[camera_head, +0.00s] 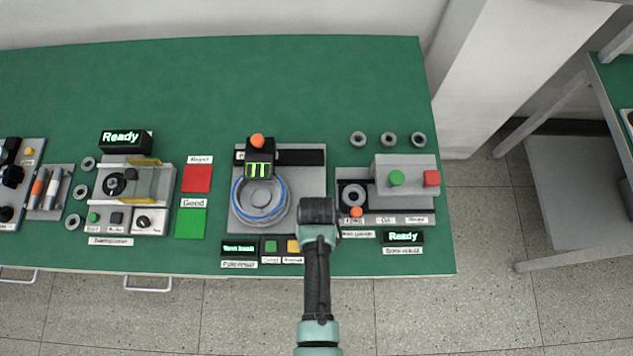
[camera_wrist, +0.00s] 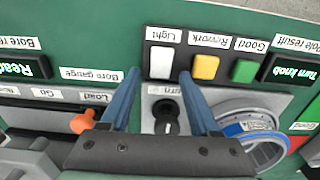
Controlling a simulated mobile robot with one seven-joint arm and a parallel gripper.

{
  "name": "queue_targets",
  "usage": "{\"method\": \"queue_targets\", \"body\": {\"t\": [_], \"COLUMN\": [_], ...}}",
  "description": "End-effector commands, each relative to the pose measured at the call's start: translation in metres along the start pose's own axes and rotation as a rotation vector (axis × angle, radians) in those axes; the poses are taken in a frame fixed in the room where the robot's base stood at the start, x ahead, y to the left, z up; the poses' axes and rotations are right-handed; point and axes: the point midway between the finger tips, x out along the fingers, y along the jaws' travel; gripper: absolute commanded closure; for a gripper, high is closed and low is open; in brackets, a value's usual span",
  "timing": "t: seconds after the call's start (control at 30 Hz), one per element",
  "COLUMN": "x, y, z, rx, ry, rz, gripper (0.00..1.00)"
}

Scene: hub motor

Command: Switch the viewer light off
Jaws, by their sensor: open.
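The white light switch (camera_wrist: 161,62), with a "Light" label above it, sits on the front of the viewer panel in the wrist view. My gripper (camera_wrist: 160,80) is open, its two blue fingers on either side of the switch in the picture, with nothing held. Whether they touch it I cannot tell. The viewer's round stage (camera_head: 260,201) has a bright blue ring, also seen in the wrist view (camera_wrist: 250,132). In the head view my gripper (camera_head: 318,212) hangs at the viewer's front right corner and hides the switch.
A yellow button (camera_wrist: 205,68) and a green button (camera_wrist: 243,71) are beside the switch. A black turn knob (camera_wrist: 167,118) is close to the fingers. The bore gauge (camera_head: 403,175) stands to the right. The table's back (camera_head: 220,80) is clear.

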Motion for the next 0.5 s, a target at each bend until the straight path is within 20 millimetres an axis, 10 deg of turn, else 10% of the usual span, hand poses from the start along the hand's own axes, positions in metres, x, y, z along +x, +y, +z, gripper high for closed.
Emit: {"method": "queue_targets", "body": {"t": [0.4,0.5], "x": [-0.0003,-0.0004], "y": [0.0,0.0], "z": [0.0,0.0], "rx": [0.0,0.0], "ry": [0.0,0.0], "rz": [0.0,0.0], "gripper": [1.0,1.0]}}
